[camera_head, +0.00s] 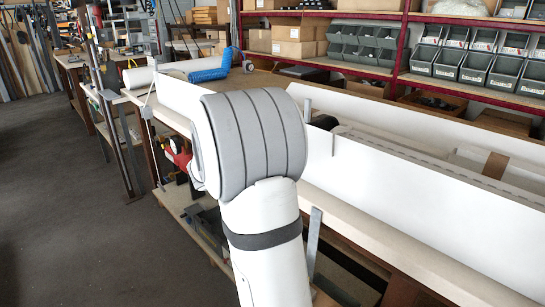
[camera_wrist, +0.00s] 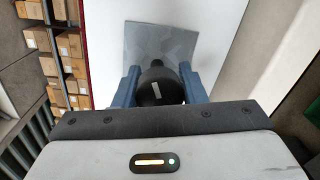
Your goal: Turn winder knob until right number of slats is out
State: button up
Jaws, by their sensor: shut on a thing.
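In the wrist view, a round black knob (camera_wrist: 161,88) with a pale index mark sits between the two blue fingers of my gripper (camera_wrist: 157,76). The fingers are shut on the knob, one on each side. Behind it is a grey square plate (camera_wrist: 160,40) on a white surface (camera_wrist: 107,25). In the head view, my grey and white arm stands in front and hides my gripper and the knob. No slats can be made out clearly in either view.
A long white panel (camera_head: 430,190) runs along the workbench (camera_head: 420,262) at right. Shelves with grey bins (camera_head: 475,68) and cardboard boxes (camera_head: 293,50) stand behind. A blue roll (camera_head: 208,75) lies on the bench at back. The floor (camera_head: 70,200) at left is open.

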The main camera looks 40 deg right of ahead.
dwell(0.4)
jog(key=o, duration=1)
jog(key=a, duration=0.7)
jog(key=shift+s+a+r+p, duration=0.2)
jog(key=shift+s+a+p, duration=0.1)
jog(key=shift+a, duration=0.1)
